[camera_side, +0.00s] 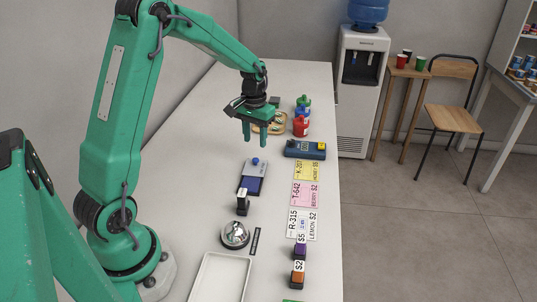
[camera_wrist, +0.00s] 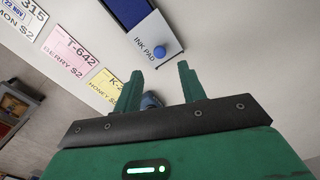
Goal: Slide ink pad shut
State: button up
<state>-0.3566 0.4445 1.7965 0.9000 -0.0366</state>
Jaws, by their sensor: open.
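The ink pad (camera_side: 252,186) lies on the white counter in the side view. Its pale grey lid (camera_side: 259,170), with a blue knob (camera_side: 255,161) on it, is slid toward the far end. The dark blue pad shows uncovered at the near end. In the wrist view the lid (camera_wrist: 142,42) bears the words INK PAD, with the blue knob (camera_wrist: 160,52) beside them. The dark blue pad (camera_wrist: 127,12) shows at the top edge. My gripper (camera_side: 255,140) is open and empty, fingers pointing down, above the counter and beyond the knob. Its fingers also show in the wrist view (camera_wrist: 159,85).
A black-handled stamp (camera_side: 243,203) stands just in front of the pad, with a bell (camera_side: 235,235) nearer. Label cards (camera_side: 304,193) lie to the right. A blue device (camera_side: 305,150), red bottle (camera_side: 301,125) and tray (camera_side: 278,125) are farther back. The counter left of the pad is clear.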

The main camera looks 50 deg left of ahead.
aim_at(256, 159)
jog(key=shift+f, duration=3.35)
grip_shut()
